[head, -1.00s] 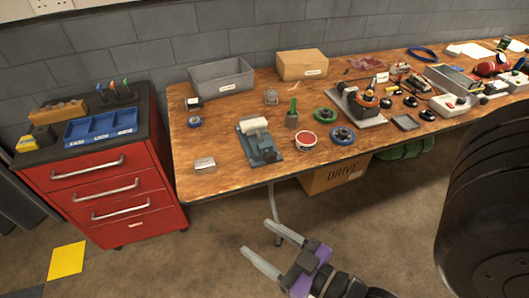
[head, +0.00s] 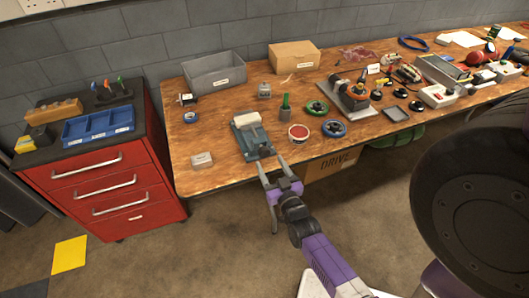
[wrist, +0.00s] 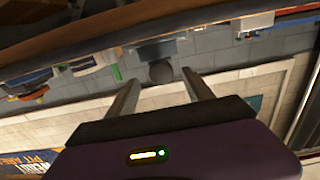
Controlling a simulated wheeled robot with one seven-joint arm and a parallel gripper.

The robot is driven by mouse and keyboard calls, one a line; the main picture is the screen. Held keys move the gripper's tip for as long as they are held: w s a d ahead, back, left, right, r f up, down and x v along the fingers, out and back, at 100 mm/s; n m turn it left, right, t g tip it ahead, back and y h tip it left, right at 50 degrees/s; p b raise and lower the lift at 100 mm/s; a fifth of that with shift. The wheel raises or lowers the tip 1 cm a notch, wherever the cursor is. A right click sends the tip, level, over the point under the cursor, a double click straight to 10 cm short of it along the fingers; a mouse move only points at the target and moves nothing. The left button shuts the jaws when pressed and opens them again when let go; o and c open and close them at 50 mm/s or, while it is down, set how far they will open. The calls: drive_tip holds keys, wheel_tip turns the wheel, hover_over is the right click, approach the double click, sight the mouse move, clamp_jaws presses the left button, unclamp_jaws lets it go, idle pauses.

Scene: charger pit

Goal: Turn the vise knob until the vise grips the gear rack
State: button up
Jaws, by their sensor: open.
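The blue-grey vise (head: 253,139) stands near the front edge of the wooden bench, left of the bench's middle. A pale, cream-white block (head: 247,119) lies on its far part; I cannot tell whether it is the gear rack or whether the jaws touch it. The dark round vise knob (wrist: 160,72) shows in the wrist view between my fingertips, farther off. In the head view my gripper (head: 268,161) is open and empty, just in front of the bench edge, its fingers pointing at the vise. It appears apart from the knob.
A small light box (head: 202,160) lies left of the vise. A red-topped round tub (head: 298,133), a green-handled tool (head: 285,107) and blue (head: 334,128) and green (head: 317,107) wheels stand to its right. A grey bin (head: 215,78) is behind. A red drawer cabinet (head: 115,188) stands left.

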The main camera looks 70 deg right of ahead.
sight(265, 155)
drive_tip(key=x, duration=0.6)
drive_tip(key=shift+a, duration=0.1)
clamp_jaws()
